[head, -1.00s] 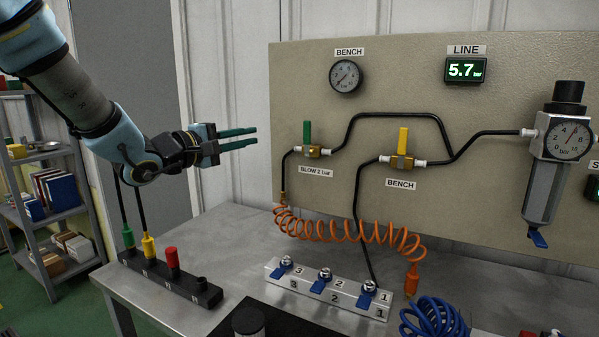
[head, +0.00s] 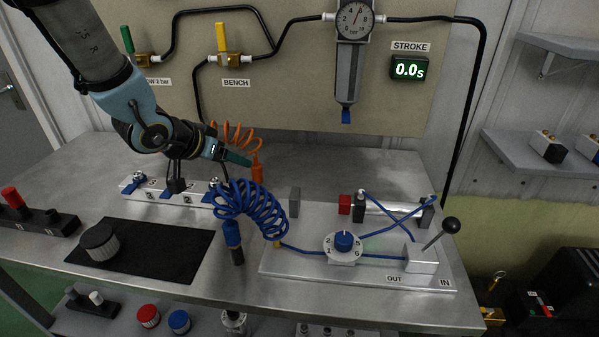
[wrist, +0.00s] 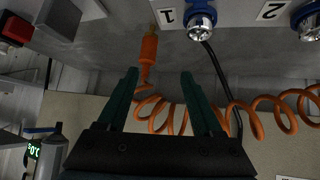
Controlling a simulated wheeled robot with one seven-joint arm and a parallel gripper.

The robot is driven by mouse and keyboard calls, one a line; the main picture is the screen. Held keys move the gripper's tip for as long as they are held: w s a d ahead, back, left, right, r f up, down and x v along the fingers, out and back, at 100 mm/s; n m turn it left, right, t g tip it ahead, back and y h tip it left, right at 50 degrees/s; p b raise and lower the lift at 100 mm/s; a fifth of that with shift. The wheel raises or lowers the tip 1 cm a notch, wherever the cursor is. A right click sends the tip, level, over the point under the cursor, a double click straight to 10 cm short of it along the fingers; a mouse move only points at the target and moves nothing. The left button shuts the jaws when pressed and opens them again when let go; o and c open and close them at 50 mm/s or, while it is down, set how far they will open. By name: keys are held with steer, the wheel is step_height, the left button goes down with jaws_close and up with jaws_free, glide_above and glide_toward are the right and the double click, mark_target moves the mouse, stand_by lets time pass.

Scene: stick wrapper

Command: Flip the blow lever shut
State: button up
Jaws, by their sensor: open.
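The blow lever is a green handle (head: 127,40) on a brass valve at the upper left of the panel in the head view. It stands upright, crosswise to its fittings, and its "BLOW 2 bar" label (head: 157,83) is partly hidden by my arm. My gripper (head: 240,158) is open, well right of and below the lever, over the bench by the orange coiled hose. In the wrist view its two green fingers (wrist: 160,85) are apart, with nothing held. The orange hose and its orange end piece (wrist: 149,48) lie beyond the fingers. The lever is not visible there.
A yellow bench lever (head: 222,38) stands upright beside the blow valve. A numbered manifold (head: 170,196) lies below my gripper. A blue coiled hose (head: 250,210) stands close in front of it. A plate with a dial and black-knobbed lever (head: 450,226) is at right.

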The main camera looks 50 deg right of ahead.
mark_target(264, 184)
steer(key=shift+m, duration=0.5)
steer(key=d+f, duration=0.2)
steer(key=s+d+f, duration=0.1)
steer(key=d+f, duration=0.1)
steer(key=shift+d+f+p, duration=0.1)
steer(key=shift+f+p, duration=0.1)
steer(key=shift+p, duration=0.1)
steer(key=shift+s+p+x, duration=0.15)
steer(key=shift+p+x, duration=0.35)
steer(key=shift+x, duration=0.65)
steer(key=shift+s+p+x, duration=0.15)
steer(key=shift+p+x, duration=0.35)
steer(key=shift+x, duration=0.65)
steer(key=shift+w+d+f, duration=0.15)
steer(key=shift+d+f, duration=0.15)
steer(key=shift+d, duration=0.1)
steer(key=shift+c, duration=0.3)
jaws_close()
